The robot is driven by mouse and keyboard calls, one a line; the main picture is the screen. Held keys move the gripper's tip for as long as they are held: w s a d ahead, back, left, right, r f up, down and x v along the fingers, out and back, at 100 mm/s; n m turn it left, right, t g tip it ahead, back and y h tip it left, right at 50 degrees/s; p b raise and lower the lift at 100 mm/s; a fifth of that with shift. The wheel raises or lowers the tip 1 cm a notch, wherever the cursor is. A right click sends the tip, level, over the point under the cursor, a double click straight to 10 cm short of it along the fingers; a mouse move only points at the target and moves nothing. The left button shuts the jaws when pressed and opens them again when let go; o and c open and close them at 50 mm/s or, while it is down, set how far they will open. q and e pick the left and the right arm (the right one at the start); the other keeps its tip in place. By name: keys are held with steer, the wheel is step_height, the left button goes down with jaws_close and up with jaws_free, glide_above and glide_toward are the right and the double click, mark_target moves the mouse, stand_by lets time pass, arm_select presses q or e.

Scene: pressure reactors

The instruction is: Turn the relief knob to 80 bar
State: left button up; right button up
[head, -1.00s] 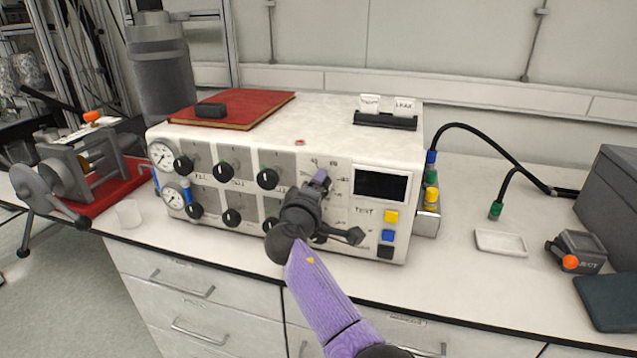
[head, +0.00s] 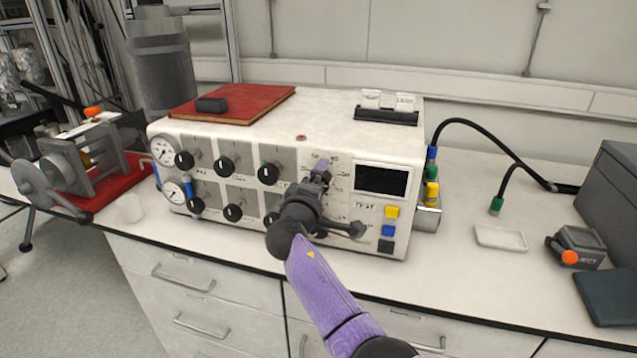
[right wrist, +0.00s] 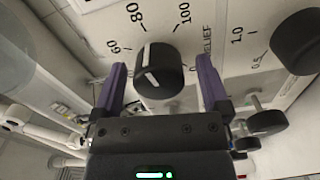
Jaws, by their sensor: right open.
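The relief knob (right wrist: 158,72) is a black round knob with a white mark, beside the word RELIEF and a scale with 60, 80 and 100 in the right wrist view. Its white mark points up toward the 80 side of the scale; the exact reading is hard to tell. My right gripper (right wrist: 160,66) is open, with one purple finger on each side of the knob and gaps visible between. In the head view my right gripper (head: 321,170) is at the panel's front and hides the knob. My left gripper is not in view.
A second black knob (right wrist: 297,42) with 0.5 and 1.0 marks is close on the right in the wrist view. The panel box (head: 340,120) carries several other knobs, a dark display (head: 381,180) and coloured buttons. A red book (head: 235,103) lies on top.

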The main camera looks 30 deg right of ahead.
steer(key=p+v, duration=0.2)
steer(key=v, duration=0.8)
